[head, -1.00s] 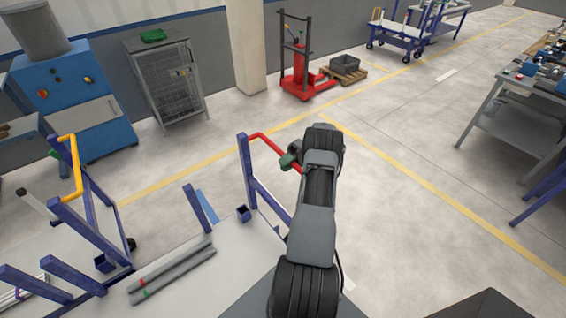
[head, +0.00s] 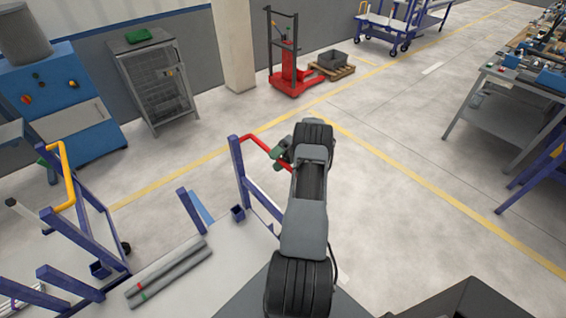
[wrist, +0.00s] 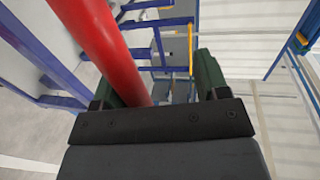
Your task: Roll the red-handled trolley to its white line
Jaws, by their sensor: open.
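The red handle (head: 256,141) belongs to a blue-framed trolley (head: 239,180) left of my arm in the head view. My gripper (head: 279,152), with green fingers, is open at the handle's right part. In the wrist view the red handle (wrist: 112,45) runs down from the top left, close to the left finger; my gripper (wrist: 165,85) shows open there. I cannot tell whether the finger touches the bar. My arm hides part of the trolley. A short white floor mark (head: 344,281) shows right of my arm; another white mark (head: 433,68) lies farther off.
A yellow-handled blue trolley (head: 62,175) and grey pipes (head: 168,270) are at left. A red lifter (head: 292,78) and a pallet with a grey bin (head: 332,62) stand at the back. A workbench (head: 505,105) is at right. Floor between is clear.

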